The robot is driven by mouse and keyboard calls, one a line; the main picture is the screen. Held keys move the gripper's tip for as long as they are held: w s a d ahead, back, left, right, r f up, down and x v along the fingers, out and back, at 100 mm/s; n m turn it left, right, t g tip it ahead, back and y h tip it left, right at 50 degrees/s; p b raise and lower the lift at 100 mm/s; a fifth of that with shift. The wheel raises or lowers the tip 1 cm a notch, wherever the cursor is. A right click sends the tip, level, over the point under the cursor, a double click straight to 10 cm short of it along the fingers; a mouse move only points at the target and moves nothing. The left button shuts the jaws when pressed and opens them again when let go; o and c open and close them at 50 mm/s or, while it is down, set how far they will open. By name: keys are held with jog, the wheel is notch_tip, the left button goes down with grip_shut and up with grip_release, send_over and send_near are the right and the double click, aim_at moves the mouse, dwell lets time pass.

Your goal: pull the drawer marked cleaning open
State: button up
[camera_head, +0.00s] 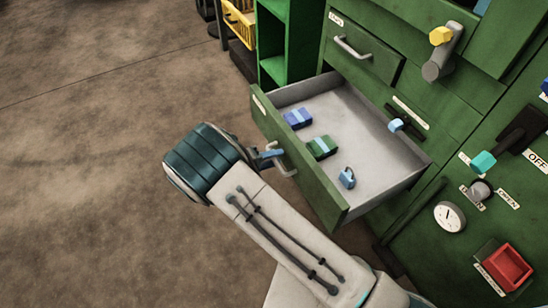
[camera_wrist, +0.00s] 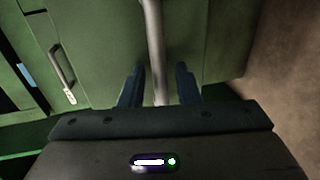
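A green drawer with a pale grey inside stands pulled well out of the cabinet, its front panel (camera_head: 312,178) facing left. The label (camera_head: 258,103) on its front is too small to read, so I cannot confirm that it says cleaning. My gripper (camera_head: 272,154) is at this drawer's metal handle (camera_head: 287,168). In the wrist view, the handle bar (camera_wrist: 153,40) runs between the two dark blue fingers of my gripper (camera_wrist: 160,75). The fingers are apart, with a gap beside the bar. My wrist hides part of the handle in the head view.
In the drawer lie a blue block (camera_head: 298,118), a green block (camera_head: 321,147) and a blue padlock (camera_head: 347,178). Another closed drawer with a handle (camera_head: 352,47) is above. Knobs and a red switch (camera_head: 507,266) are on the cabinet at right. The floor at left is clear.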

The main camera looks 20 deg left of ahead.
jog(key=p+v, duration=0.3)
jog(key=v, duration=1)
jog(key=shift+s+a, duration=0.15)
jog(key=shift+s, duration=0.1)
jog(key=w+d+r+m+g+y+p, duration=0.1)
jog(key=w+d+r+m+g+p, duration=0.15)
jog(key=d+r+p, duration=0.55)
jog(key=w+d+r+m+g+y+p, duration=0.1)
jog(key=w+d+r+g, duration=0.25)
jog(key=d+r, duration=0.55)
jog(key=w+d+r+m+g+y+p, duration=0.15)
jog(key=d+r+g+p, duration=0.3)
jog(key=r, duration=0.75)
jog(key=s+d+r+m+y+p, duration=0.1)
jog(key=s+d+r+p, duration=0.3)
jog(key=r, duration=0.5)
jog(key=s+d+r+m+t+y+p, duration=0.1)
jog(key=s+d+r+m+y+p, duration=0.1)
jog(key=d+r+p, duration=0.6)
jog(key=s+d+r+m+t+y+p, duration=0.1)
jog(key=s+d+r+y+p, duration=0.3)
jog(key=s+d+r, duration=0.3)
notch_tip(320, 180, up, 3)
jog(key=shift+d+r+m+p, duration=0.1)
jog(key=shift+d+m+p, duration=0.3)
jog(key=shift+d+p, duration=0.6)
